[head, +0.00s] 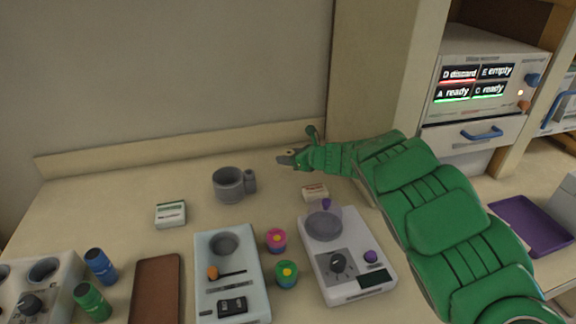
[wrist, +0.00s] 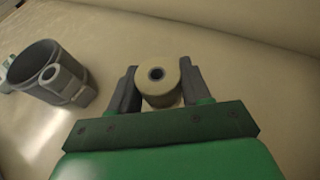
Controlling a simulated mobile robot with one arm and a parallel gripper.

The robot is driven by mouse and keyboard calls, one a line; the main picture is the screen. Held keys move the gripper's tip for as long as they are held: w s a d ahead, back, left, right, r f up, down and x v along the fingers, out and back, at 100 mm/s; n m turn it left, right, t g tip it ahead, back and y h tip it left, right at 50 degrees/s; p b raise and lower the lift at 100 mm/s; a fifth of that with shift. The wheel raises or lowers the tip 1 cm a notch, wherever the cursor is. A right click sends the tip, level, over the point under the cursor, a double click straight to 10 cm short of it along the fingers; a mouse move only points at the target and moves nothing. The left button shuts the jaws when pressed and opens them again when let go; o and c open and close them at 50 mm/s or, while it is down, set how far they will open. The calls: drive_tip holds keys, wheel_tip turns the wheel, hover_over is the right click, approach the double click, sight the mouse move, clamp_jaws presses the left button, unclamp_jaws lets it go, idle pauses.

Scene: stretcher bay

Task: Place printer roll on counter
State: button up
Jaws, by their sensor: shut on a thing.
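My gripper (head: 292,159) is at the end of my green arm, low over the back of the counter (head: 120,185). In the wrist view my gripper (wrist: 158,88) is shut on the printer roll (wrist: 172,68), a cream roll with a dark core hole, one finger on each side. The roll is close to the counter surface; I cannot tell whether it touches. In the head view the roll is small and mostly hidden at the fingertips.
A grey mug (head: 228,186) stands left of my gripper and also shows in the wrist view (wrist: 48,75). Small boxes (head: 170,214) (head: 315,193), a scale (head: 345,265), pink (head: 276,240) and green (head: 286,273) pots stand nearer. The wall is close behind. A monitor unit (head: 480,85) stands right.

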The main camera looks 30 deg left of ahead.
drive_tip(key=shift+w+a+f, duration=0.25)
drive_tip(key=shift+w+f, duration=0.05)
drive_tip(key=shift+f, duration=1.65)
drive_tip(key=o, duration=1.1)
drive_tip(key=shift+f, duration=0.1)
drive_tip(key=shift+c, duration=0.2)
drive_tip(key=shift+d, duration=0.1)
drive_tip(key=shift+v, duration=1)
wheel_tip(320, 180, up, 8)
drive_tip(key=shift+d+f, duration=0.15)
drive_tip(key=shift+d, duration=0.25)
drive_tip(key=shift+s, duration=0.15)
